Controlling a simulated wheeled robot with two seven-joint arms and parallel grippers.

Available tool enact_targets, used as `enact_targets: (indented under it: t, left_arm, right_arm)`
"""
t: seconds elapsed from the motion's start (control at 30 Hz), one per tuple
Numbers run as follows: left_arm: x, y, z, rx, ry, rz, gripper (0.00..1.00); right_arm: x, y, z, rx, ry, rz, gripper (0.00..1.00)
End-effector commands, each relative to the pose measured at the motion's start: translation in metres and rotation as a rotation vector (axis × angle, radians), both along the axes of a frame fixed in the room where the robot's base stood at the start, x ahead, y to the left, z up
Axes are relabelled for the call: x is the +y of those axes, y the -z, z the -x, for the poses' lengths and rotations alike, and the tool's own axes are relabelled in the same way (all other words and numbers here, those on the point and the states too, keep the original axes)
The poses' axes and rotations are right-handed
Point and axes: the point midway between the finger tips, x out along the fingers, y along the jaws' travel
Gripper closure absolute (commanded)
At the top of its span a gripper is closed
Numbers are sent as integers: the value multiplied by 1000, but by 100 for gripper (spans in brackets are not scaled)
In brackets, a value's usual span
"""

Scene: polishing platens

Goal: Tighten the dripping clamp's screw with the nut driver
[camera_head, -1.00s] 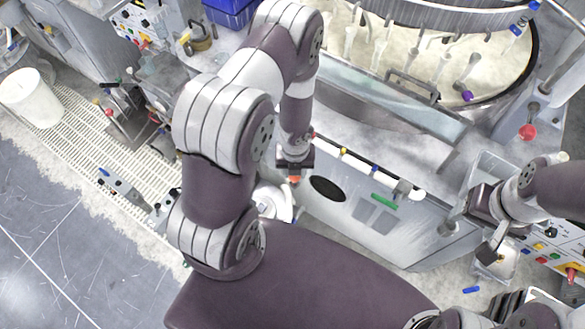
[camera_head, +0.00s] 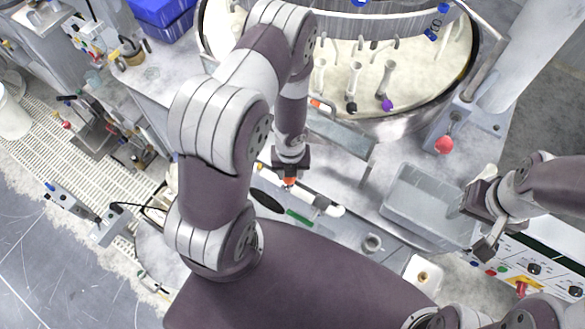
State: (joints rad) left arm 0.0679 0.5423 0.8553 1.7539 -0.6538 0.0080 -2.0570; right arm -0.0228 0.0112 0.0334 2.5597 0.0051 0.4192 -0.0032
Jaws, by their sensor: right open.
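My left gripper (camera_head: 290,166) points down over the front edge of the bench, near the middle of the view. An orange piece (camera_head: 290,182) sticks out below its fingers; it looks like part of the nut driver, but most of it is hidden. A white pipe (camera_head: 334,210) runs along the bench front, just below and right of that gripper. A dark and metal band on the pipe (camera_head: 320,202) looks like a clamp; its screw and any drip are too small to tell. My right gripper (camera_head: 474,228) is open and empty at the right, by a clear bin.
The clear grey bin (camera_head: 400,205) stands on the bench at the right. A round polishing machine (camera_head: 445,75) with a pale platen is behind. A red knob (camera_head: 444,145) stands up right of it. Blue bins (camera_head: 160,12) are at the back left. A green marker (camera_head: 299,218) lies near the pipe.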

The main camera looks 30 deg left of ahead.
Motion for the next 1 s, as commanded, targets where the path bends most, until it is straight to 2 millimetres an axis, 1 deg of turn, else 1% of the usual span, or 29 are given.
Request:
enact_targets:
  t: [0.03,0.1,0.17,0.27,0.4,0.5,0.6,0.73,0.97,1.0]
  left_arm:
    - [-1,-2,-10,-27,3,6,100]
    - [-2,-2,-11,-30,17,7,100]
    - [-2,-2,-11,-31,71,7,100]
    - [-2,-2,-11,-29,279,7,100]
    - [-2,-2,-12,-27,685,8,100]
    - [-2,-2,-11,-24,922,11,100]
    - [-2,-2,-11,-20,1105,13,100]
    - [-2,-2,-9,-16,1238,16,100]
    - [-3,-1,-7,-12,1265,19,100]
    - [-3,-1,-7,-12,1264,20,60]
  right_arm:
    - [0,0,0,0,0,0,36]
    - [0,0,0,0,0,0,36]
    - [0,0,0,0,0,0,36]
    - [0,0,0,0,0,0,36]
    - [0,0,0,0,0,0,36]
    - [0,0,0,0,0,0,36]
    - [0,0,0,0,0,0,36]
    - [0,0,0,0,0,0,36]
    - [0,0,0,0,0,0,36]
    - [0,0,0,0,0,0,36]
